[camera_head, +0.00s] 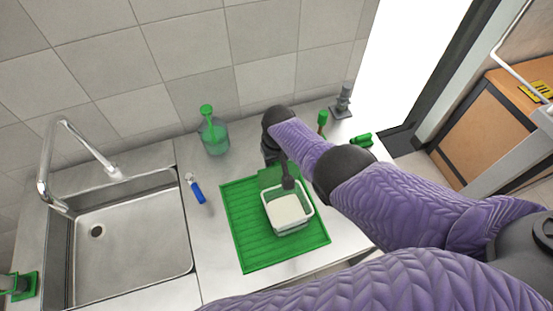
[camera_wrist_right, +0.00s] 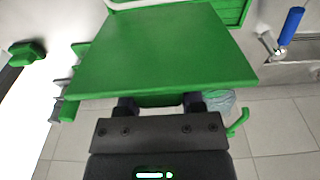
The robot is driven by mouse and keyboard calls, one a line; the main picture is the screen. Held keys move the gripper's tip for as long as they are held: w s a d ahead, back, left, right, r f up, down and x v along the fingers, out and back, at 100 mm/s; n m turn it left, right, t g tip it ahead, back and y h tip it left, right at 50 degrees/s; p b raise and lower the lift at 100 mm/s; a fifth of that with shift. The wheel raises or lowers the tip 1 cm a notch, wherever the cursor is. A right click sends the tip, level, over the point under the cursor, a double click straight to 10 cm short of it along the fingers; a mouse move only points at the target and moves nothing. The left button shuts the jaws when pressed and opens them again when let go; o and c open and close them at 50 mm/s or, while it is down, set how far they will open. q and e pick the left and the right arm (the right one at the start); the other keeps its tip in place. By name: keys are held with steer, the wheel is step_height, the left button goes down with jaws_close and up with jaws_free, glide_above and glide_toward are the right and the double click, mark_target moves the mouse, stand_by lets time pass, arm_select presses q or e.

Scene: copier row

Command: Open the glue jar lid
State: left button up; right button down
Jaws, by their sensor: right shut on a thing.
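The glue jar (camera_head: 290,212) is a squarish tub with pale contents, standing on a green ribbed mat (camera_head: 250,240). Its top is uncovered. The flat green lid (camera_head: 270,178) is at the tub's wall side, and it fills much of the right wrist view (camera_wrist_right: 160,55). My right gripper (camera_wrist_right: 160,103) is shut on the wall-side edge of the lid. In the head view the dark gripper (camera_head: 270,158) is partly hidden by my purple arm. Whether the lid is still joined to the tub is hidden. My left gripper is not in view.
A sink (camera_head: 130,235) with a tap lies left, and a blue-handled tool (camera_head: 195,188) beside it. A green-topped bottle (camera_head: 213,135) stands by the wall. Small green items (camera_head: 361,140) and a grey stand (camera_head: 342,102) are at the right. Bare counter lies left of the mat.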

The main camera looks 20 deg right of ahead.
steer(key=shift+s+f, duration=0.25)
stand_by(0.4)
steer(key=shift+c, duration=2.2)
jaws_free()
steer(key=shift+w, duration=0.1)
steer(key=shift+o, duration=1.2)
steer(key=shift+w, duration=0.15)
steer(key=shift+r, duration=0.1)
steer(key=r+p, duration=0.2)
steer(key=r, duration=0.1)
steer(key=r+p, duration=0.5)
steer(key=r, duration=0.1)
steer(key=shift+s, duration=0.35)
steer(key=shift+r+p, duration=0.45)
steer(key=shift+r, duration=0.05)
